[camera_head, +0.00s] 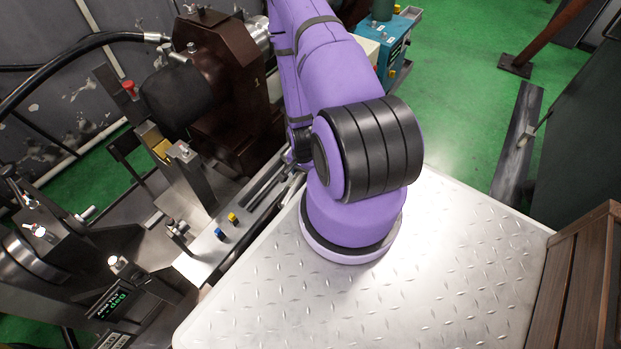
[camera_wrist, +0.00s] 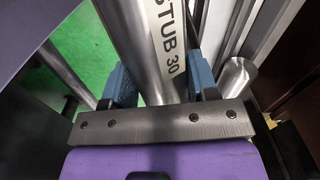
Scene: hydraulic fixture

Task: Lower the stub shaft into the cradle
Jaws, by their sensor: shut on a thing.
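The stub shaft (camera_wrist: 152,45) is a bright steel cylinder marked "STUB 30" in the wrist view. My gripper (camera_wrist: 161,80) is shut on it, with a blue-padded finger against each side. The shaft's far end runs out of the top of the wrist view, and its near end is hidden behind the dark gripper bar. In the head view my purple arm hides both the gripper and the shaft. I cannot pick out the cradle for certain in either view, nor tell whether the shaft touches it.
A steel fixture bed (camera_head: 205,245) with blue and yellow buttons lies left of my arm. A brown cylinder housing (camera_head: 225,75) with a black hose stands behind it. A lit display (camera_head: 110,303) is at lower left. A slatted wooden crate (camera_head: 575,290) stands at right.

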